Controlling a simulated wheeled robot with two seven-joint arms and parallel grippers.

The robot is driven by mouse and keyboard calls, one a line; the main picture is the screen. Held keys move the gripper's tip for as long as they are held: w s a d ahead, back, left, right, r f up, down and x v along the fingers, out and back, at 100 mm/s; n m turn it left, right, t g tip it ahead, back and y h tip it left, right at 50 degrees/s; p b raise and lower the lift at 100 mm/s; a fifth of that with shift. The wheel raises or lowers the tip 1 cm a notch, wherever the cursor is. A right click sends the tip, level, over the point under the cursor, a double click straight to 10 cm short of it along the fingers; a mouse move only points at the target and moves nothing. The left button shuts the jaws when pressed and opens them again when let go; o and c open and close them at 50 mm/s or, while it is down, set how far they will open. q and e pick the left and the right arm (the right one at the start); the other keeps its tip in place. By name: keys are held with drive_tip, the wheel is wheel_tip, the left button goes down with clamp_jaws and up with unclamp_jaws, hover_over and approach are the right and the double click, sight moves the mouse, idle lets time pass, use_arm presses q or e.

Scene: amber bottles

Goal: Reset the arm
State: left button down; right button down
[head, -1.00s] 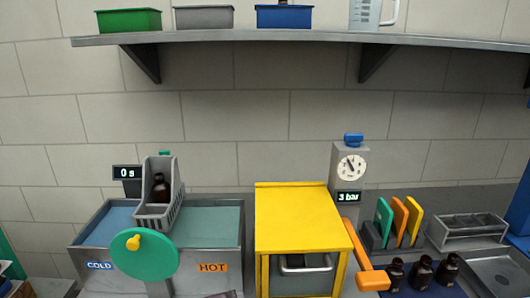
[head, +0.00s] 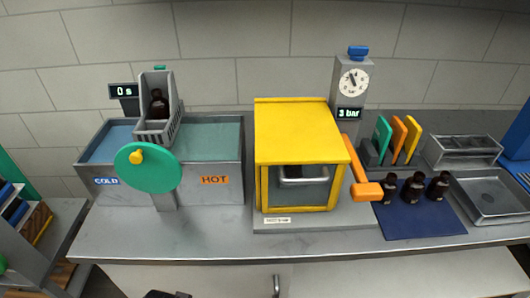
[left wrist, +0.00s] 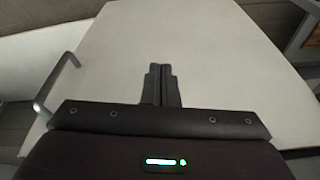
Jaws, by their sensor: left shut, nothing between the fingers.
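My left gripper shows in the left wrist view (left wrist: 162,86). Its two dark fingers are together with nothing between them, in front of a pale cabinet front (left wrist: 190,45). In the head view only a small dark piece, likely of my arm, shows at the bottom edge; the gripper itself cannot be made out there. My right gripper is in neither view.
A counter holds a cold-and-hot bath (head: 210,155) with a bottle (head: 158,103) in a grey basket (head: 150,128), a yellow press (head: 300,120) with an orange handle (head: 366,190), and several dark bottles (head: 413,189) on a blue mat (head: 415,222). A cabinet handle (left wrist: 52,88) is near my left gripper.

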use_arm(q)
drive_tip(key=s+f, duration=0.3)
drive_tip(key=f, duration=1.2)
drive_tip(key=s+a+f+g, duration=0.1)
drive_tip(key=s+a+f, duration=0.1)
drive_tip(key=s+f, duration=0.8)
drive_tip(key=s+a+f+g, duration=0.1)
drive_tip(key=s+a+f, duration=0.1)
drive_tip(key=s+f, duration=0.7)
drive_tip(key=shift+s+f, duration=0.35)
drive_tip(key=shift+s, duration=0.4)
